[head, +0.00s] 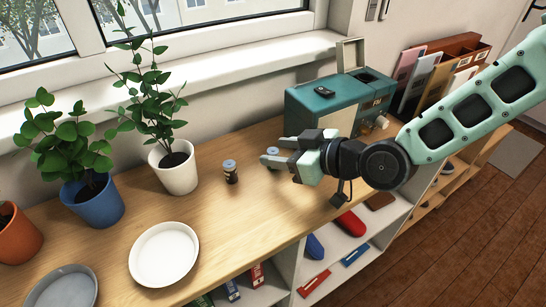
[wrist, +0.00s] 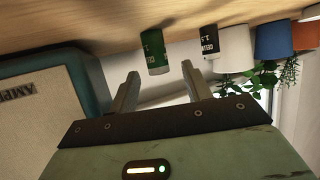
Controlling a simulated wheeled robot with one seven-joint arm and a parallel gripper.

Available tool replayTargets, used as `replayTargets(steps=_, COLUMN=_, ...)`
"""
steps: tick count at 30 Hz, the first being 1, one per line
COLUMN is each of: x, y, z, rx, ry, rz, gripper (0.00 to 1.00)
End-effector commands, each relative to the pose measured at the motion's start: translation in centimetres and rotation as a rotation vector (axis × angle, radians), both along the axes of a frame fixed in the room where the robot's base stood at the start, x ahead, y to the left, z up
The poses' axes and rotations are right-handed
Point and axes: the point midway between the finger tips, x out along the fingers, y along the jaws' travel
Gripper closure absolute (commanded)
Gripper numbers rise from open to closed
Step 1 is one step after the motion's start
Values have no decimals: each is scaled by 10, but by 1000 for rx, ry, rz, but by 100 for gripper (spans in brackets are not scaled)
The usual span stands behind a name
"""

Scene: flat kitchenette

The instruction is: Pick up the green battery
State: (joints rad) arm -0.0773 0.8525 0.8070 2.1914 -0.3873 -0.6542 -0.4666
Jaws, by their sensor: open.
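The green battery (wrist: 153,48) stands on the wooden counter in the wrist view, where the picture is upside down. It lies in line with the gap between my fingertips. In the head view a small cylinder (head: 272,152), seemingly this battery, is partly hidden by my gripper (head: 275,150). My gripper, also in the wrist view (wrist: 160,70), is open, its fingers apart. I cannot tell whether the battery is inside the fingers or just beyond the tips; no grip shows. A black battery (head: 231,172) stands to the left, also in the wrist view (wrist: 210,60).
A teal box (head: 308,112) stands behind and right of my gripper. A white potted plant (head: 177,175) and a blue pot (head: 95,207) stand left. A white plate (head: 165,253) lies at front left. Open counter lies between the plate and my gripper.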

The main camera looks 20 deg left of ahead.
Motion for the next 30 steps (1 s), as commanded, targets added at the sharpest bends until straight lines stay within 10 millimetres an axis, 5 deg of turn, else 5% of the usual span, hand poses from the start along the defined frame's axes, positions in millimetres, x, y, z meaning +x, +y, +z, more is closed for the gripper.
replayTargets(steps=4, x=0, y=0, z=0, rx=0, ry=0, rz=-1, gripper=54)
replayTargets(steps=9, x=0, y=0, z=0, rx=0, ry=0, rz=-1, gripper=100)
replayTargets(steps=20, x=1, y=0, z=7, rx=1, ry=-3, rz=0, gripper=100)
replayTargets(steps=30, x=2, y=-1, z=70, rx=2, ry=-7, rz=-2, gripper=100)
